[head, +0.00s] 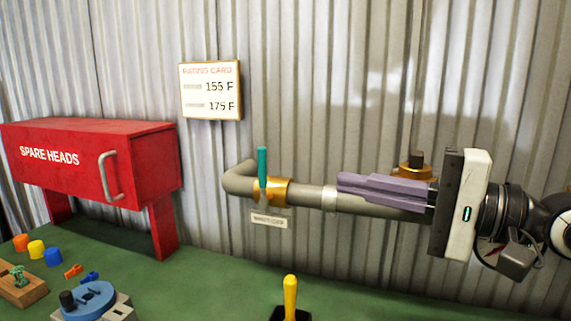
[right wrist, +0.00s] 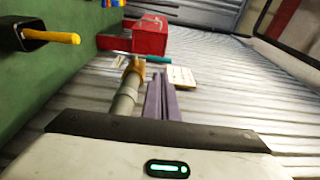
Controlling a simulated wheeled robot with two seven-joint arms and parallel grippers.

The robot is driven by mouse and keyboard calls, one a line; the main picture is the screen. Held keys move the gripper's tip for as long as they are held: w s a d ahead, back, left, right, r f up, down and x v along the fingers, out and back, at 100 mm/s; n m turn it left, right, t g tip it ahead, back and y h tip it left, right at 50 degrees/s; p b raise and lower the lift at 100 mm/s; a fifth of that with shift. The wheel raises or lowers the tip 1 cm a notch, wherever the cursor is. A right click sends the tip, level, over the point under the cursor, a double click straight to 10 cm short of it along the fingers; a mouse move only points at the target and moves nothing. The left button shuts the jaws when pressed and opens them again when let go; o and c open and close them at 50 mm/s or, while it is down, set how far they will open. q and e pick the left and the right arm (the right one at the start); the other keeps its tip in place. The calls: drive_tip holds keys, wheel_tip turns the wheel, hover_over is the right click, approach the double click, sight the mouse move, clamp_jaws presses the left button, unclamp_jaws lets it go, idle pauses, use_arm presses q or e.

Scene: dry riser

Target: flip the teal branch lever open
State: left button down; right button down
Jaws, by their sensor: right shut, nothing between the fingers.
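The teal branch lever (head: 263,165) stands upright at the brass valve (head: 272,190) on the grey pipe (head: 305,195) along the corrugated wall. In the right wrist view the teal lever (right wrist: 157,59) shows beyond the purple fingers, near the brass fitting. My right gripper (head: 342,183) comes in from the right in the head view, its purple fingers shut and empty, pointing left toward the lever. The fingertips are apart from the lever, to its right, and overlap the pipe in the picture. My left gripper is not in view.
A red spare heads box (head: 90,160) stands at the left. A rating card (head: 210,91) hangs above the pipe. A yellow-handled tool (head: 290,295) stands at the front of the green bench (head: 200,285). Another brass fitting (head: 416,168) is behind my gripper.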

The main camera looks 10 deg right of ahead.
drive_tip(key=p, duration=0.3)
approach(266, 167)
drive_tip(key=x, duration=0.3)
drive_tip(key=shift+x, duration=1.75)
drive_tip(key=shift+w, duration=0.1)
